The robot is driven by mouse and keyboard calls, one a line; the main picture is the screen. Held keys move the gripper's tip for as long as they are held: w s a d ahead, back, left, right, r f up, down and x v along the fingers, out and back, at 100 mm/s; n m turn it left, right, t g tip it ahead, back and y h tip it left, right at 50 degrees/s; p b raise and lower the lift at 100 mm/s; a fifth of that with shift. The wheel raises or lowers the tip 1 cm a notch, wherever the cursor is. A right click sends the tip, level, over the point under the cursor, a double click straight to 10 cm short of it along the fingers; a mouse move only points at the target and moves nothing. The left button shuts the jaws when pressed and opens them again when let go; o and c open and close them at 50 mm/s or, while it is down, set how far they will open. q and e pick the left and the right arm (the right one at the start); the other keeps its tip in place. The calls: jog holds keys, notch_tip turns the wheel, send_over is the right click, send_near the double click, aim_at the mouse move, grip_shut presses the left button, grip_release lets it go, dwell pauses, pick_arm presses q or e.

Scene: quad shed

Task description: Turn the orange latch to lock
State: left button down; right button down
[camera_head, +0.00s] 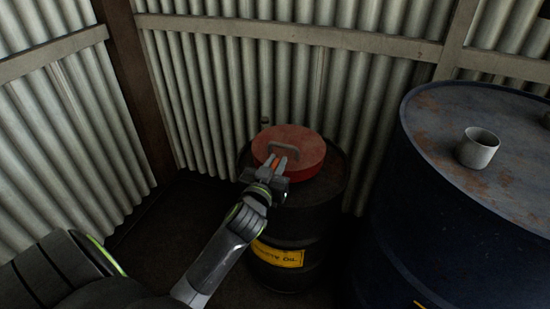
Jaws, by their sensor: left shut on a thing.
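A red round lid or case (303,144) with a dark handle sits on top of a black oil drum (318,206) in the corner. The orange latch (276,163) is a small piece at the near left side of the red case. My left gripper (277,164) reaches in from the lower left and is shut on the latch, with its fingers on either side of it. The fingers hide most of the latch, so its exact angle is hard to tell. My right gripper is not in view.
A large dark blue drum (455,225) with a rusty top stands close on the right. A grey cup (478,148) stands on it. Corrugated metal walls (215,95) with beams close in behind. Dark floor shows at the left of the black drum.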

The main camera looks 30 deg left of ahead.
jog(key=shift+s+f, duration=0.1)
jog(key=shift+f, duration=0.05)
pick_arm(q)
jog(key=c, duration=1.3)
grip_release()
jog(key=shift+p+v, duration=0.85)
jog(key=shift+v, duration=7.8)
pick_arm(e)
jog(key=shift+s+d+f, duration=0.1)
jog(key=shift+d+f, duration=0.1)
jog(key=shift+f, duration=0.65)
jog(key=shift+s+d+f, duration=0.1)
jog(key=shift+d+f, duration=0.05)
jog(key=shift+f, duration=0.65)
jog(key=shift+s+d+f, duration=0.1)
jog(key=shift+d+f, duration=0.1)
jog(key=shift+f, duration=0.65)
